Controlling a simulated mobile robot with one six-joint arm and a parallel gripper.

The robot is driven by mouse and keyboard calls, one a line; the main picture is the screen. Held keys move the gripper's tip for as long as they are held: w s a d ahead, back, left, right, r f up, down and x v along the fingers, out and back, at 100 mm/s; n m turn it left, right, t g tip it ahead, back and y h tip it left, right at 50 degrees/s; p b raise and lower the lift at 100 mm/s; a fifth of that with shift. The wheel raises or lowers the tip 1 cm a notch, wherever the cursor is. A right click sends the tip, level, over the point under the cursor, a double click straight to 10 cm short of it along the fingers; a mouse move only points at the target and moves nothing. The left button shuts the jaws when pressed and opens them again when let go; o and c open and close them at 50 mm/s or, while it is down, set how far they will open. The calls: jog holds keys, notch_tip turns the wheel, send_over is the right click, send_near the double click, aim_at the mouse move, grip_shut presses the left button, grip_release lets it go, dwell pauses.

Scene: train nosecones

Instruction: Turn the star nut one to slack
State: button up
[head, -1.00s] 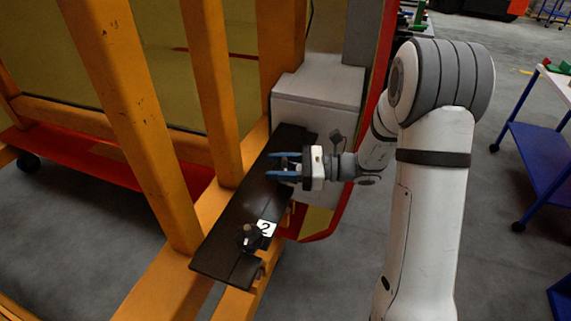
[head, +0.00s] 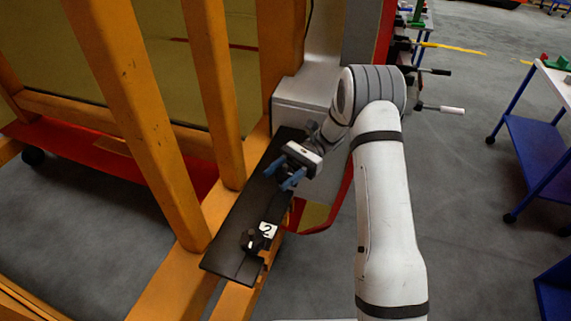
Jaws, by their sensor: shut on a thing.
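My gripper (head: 282,177) has two blue fingers, set over the far half of a black plate (head: 229,235). It is shut on star nut one, which is mostly hidden between the fingers and under the gripper body. The fingers point down and to the lower left. No label for nut one shows. Star nut two (head: 254,241), a dark knob beside a white tag (head: 267,230) marked 2, stands on the near half of the plate, apart from my gripper.
Orange frame posts (head: 135,120) rise left of the plate. A pale grey box (head: 299,104) stands behind it. Several levers with handles (head: 440,108) stick out at the upper right. A blue trolley (head: 545,160) is at the right edge, with open floor between.

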jog(key=shift+s+r+n+g+h+p, duration=0.2)
jog(key=shift+n+g+h+p, duration=0.45)
jog(key=shift+p, duration=0.6)
jog(key=shift+f+h+p, duration=0.2)
jog(key=shift+h+p, duration=0.05)
jog(key=shift+p, duration=0.25)
jog(key=o, duration=1)
